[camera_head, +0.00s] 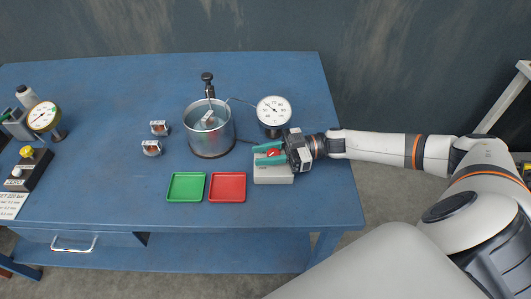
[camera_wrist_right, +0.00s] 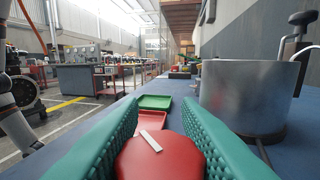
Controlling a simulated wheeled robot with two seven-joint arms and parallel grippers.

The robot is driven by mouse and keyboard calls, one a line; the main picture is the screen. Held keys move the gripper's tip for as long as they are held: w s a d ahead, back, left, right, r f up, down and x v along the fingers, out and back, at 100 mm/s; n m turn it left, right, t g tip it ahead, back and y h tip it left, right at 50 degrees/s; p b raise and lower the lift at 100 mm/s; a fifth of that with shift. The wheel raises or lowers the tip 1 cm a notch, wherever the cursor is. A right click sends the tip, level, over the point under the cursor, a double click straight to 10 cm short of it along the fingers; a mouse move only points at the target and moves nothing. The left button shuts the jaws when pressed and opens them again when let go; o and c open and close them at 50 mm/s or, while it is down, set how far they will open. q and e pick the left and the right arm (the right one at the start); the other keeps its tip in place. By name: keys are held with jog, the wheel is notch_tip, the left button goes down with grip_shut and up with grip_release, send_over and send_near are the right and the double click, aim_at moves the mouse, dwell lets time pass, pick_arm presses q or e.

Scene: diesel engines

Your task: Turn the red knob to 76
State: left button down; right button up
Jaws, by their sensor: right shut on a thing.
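The red knob (camera_head: 273,153) sits on a pale box (camera_head: 273,175) at the right part of the blue table. My right gripper (camera_head: 269,154) is shut on the red knob, with a green finger on either side of it. In the right wrist view the knob (camera_wrist_right: 160,157) fills the space between the fingers, and a white mark runs across its top. A round white dial (camera_head: 273,111) stands behind the box; its needle points to the upper left, and the exact reading is too small to tell. My left gripper is not in view.
A metal pot (camera_head: 209,128) stands left of the dial. A green tray (camera_head: 186,187) and a red tray (camera_head: 227,187) lie left of the box. Two small metal parts lie left of the pot. A second gauge (camera_head: 43,116) stands at the far left.

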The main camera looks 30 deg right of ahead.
jog(key=shift+r+m+t+h+p, duration=0.15)
jog(key=shift+m+t+h+p, duration=0.15)
jog(key=shift+m+t+p, duration=0.4)
jog(key=m+t+h+p, duration=0.2)
jog(key=p, duration=0.1)
jog(key=m+t+h+p, duration=0.1)
jog(key=t+h+p, duration=0.1)
jog(key=p, duration=0.1)
jog(key=w+m+t+h+p, duration=0.1)
jog(key=m+t+p, duration=0.1)
jog(key=t, duration=0.1)
jog(key=shift+d+r+m+h+p, duration=0.1)
jog(key=shift+d+m+h+p, duration=0.2)
jog(key=shift+h+p, duration=0.1)
jog(key=shift+w+d+f+m+t+h+p, duration=0.1)
jog(key=shift+m+t+h+p, duration=0.4)
jog(key=shift+h, duration=0.25)
jog(key=shift+d+f+m+t+h+p, duration=0.1)
jog(key=shift+m+t+h+p, duration=0.3)
jog(key=shift+m+h+p, duration=0.25)
jog(key=o, duration=1)
jog(key=shift+c, duration=0.2)
